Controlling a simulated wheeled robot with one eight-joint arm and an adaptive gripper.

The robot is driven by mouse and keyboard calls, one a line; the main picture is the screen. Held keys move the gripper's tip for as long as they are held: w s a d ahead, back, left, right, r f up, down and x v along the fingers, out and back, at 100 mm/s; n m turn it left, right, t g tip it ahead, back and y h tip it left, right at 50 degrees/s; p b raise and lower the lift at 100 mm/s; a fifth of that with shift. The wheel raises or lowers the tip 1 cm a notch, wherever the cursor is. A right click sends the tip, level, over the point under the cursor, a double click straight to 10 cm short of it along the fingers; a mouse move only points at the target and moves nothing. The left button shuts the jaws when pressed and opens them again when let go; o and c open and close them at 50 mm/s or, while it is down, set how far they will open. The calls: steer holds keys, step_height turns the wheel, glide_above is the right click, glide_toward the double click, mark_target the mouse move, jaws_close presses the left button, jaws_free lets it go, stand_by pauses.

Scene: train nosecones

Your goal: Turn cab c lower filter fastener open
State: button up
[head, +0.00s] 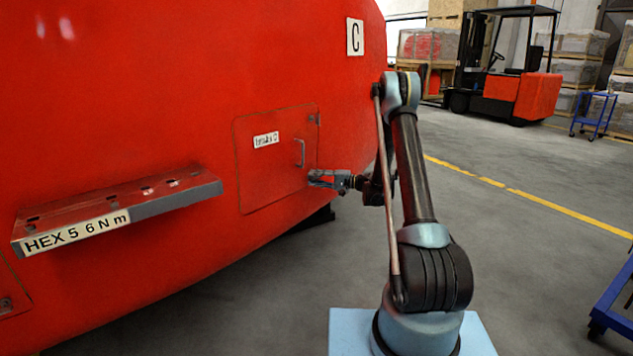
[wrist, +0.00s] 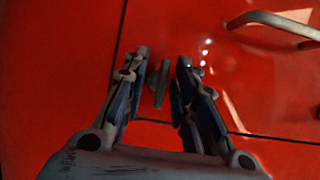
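The red hatch (head: 262,178), with a label that seems to read "Intake C", is flush in the red nosecone below a plate marked C (head: 355,37). Its upper fastener (head: 314,118) is at the top right corner. My gripper (head: 312,178) is at the hatch's lower right edge and hides the lower fastener there. In the wrist view my gripper (wrist: 161,70) has its two fingers apart. A narrow grey piece, seemingly the lower fastener (wrist: 162,84), stands between them near the hatch seams. Gaps show beside it, and I see no clear contact.
The hatch handle (head: 300,153) is above my gripper; it also shows in the wrist view (wrist: 275,24). A red shelf (head: 120,205) marked "HEX 5 6 Nm" juts out at left. A forklift (head: 510,80) and blue carts stand at right. The floor between is clear.

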steer(key=shift+c, duration=0.2)
jaws_close()
steer(key=n+h, duration=0.1)
steer(key=n, duration=0.2)
steer(key=shift+h, duration=0.4)
steer(key=n+h, duration=0.1)
steer(key=n, duration=0.1)
steer(key=shift+s+n+t+h, duration=0.1)
steer(key=shift+n+t+h, duration=0.2)
steer(key=shift+n, duration=0.1)
steer(key=n+t+h, duration=0.1)
steer(key=n+h, duration=0.1)
steer(key=n, duration=0.1)
steer(key=shift+n+t+h, duration=0.3)
steer(key=n+t+h, duration=0.1)
steer(key=n+t, duration=0.1)
steer(key=n, duration=0.1)
steer(key=shift+h, duration=0.4)
steer(key=shift+d, duration=0.1)
